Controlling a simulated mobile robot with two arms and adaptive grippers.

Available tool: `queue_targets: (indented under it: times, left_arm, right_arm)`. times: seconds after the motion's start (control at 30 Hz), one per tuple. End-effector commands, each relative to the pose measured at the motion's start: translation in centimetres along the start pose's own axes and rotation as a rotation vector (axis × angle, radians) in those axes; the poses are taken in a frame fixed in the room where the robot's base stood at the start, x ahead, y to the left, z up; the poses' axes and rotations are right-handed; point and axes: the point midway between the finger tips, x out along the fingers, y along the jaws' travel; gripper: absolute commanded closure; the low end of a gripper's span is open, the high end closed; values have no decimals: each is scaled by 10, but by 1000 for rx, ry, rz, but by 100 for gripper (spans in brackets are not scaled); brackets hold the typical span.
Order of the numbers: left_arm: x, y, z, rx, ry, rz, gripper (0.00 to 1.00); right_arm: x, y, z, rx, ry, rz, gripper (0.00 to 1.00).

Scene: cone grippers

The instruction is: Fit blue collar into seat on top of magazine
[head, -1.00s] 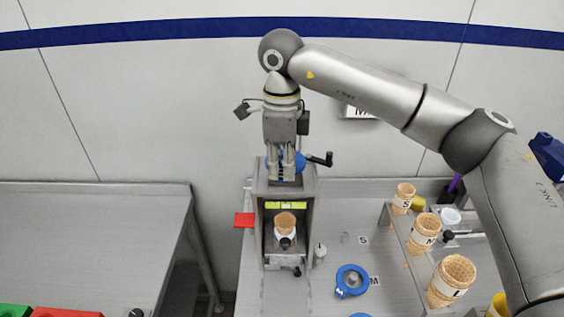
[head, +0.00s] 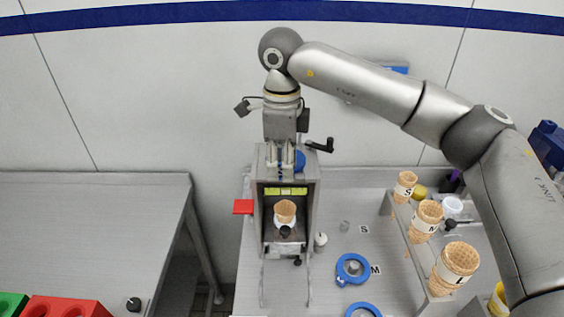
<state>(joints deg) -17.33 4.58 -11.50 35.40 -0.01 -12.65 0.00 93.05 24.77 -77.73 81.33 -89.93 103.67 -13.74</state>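The grey magazine (head: 312,205) stands upright on the right-hand table, with a crank at its upper right. A cone shows in its front opening. My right gripper (head: 285,163) points down over the magazine's top. Its fingers are shut on the blue collar (head: 300,160), which shows mostly to the right of the fingers. The fingers hide the rest of the collar and the seat under it. I cannot tell whether the collar touches the seat. My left gripper is out of view.
Two more blue rings lie on the table, one by the M label (head: 353,269) and one at the bottom edge (head: 363,310). A rack (head: 412,255) with S, M and L cones stands at right. A red flag (head: 243,207) juts out left of the magazine.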

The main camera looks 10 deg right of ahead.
Motion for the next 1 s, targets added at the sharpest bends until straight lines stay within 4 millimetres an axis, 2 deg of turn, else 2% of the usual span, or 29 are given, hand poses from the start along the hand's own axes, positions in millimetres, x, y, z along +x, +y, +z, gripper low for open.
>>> queue_targets:
  times: [0.23,0.37,0.8,1.0]
  left_arm:
    - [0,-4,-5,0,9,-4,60]
    - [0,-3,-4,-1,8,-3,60]
    - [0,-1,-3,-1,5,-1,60]
    - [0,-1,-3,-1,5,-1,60]
  right_arm:
    - [-1,0,0,0,0,0,66]
    - [-11,0,1,0,-2,-2,66]
    - [-98,0,1,1,-2,-1,66]
    - [-117,0,0,0,1,0,66]
